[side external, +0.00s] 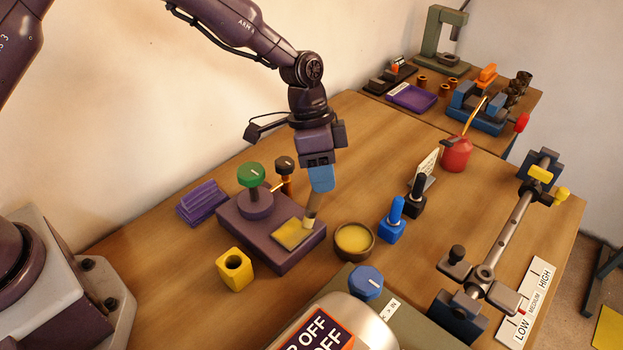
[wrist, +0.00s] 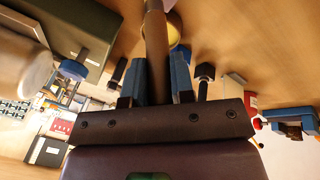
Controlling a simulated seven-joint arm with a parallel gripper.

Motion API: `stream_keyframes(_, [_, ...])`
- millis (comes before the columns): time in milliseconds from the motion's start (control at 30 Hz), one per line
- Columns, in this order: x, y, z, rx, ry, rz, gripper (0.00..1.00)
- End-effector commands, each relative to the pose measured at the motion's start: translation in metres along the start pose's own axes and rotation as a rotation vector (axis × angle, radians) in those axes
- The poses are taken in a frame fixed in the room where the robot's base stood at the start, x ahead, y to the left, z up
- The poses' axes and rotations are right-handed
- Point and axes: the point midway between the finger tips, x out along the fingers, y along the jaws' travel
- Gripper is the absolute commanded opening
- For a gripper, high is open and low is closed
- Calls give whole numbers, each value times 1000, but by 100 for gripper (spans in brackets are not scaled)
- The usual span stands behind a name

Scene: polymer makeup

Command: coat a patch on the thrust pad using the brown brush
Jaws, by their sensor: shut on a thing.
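My gripper (side external: 319,188) has blue fingers and is shut on the brown brush (side external: 312,207), which points down. The brush handle (wrist: 155,45) also shows between the blue fingers in the wrist view. The pale brush tip is at the upper right edge of a yellowish square pad (side external: 290,236), probably the thrust pad, on a dark purple block (side external: 272,262). I cannot tell whether the tip touches the pad. A brown round bowl (side external: 369,252) with yellow contents stands just right of the block; part of its yellow contents shows in the wrist view (wrist: 176,30).
A green knob (side external: 250,175) and a dark-topped post (side external: 285,167) rise behind the pad. A yellow holder (side external: 234,268) stands front left. Blue (side external: 392,222) and black (side external: 414,196) bottles stand right of the bowl. A red oil can (side external: 456,154) is farther back.

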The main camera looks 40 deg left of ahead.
Motion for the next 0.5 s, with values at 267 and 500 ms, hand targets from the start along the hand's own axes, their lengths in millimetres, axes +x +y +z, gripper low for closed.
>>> stream_keyframes(267, [-1, 11, 10, 0, -2, 2, 0])
stream_keyframes(500, [1, 27, 25, 0, -2, 3, 0])
